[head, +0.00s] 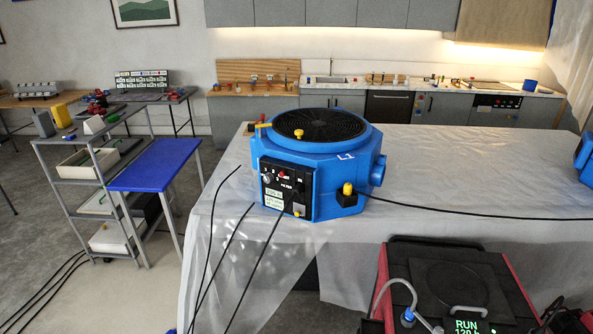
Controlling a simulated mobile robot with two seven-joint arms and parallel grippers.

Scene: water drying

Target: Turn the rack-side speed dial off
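A blue octagonal machine (330,200) with a round black grille (318,124) on top stands on the plastic-covered table, near its left end. Its black control panel (286,191) faces the front left, towards the shelf rack. The panel carries a grey round knob (267,179), a red part (283,174) and a pale green label (274,198). Which knob is the speed dial, and its setting, are too small to tell. Neither of my grippers is in view, and nothing touches the panel.
A grey shelf rack (82,183) and a blue side table (156,164) stand left. Black cables (230,232) hang over the table's front edge (232,239). A red-and-black unit reading RUN (447,275) is front right. Another blue machine (585,155) is cut off at right.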

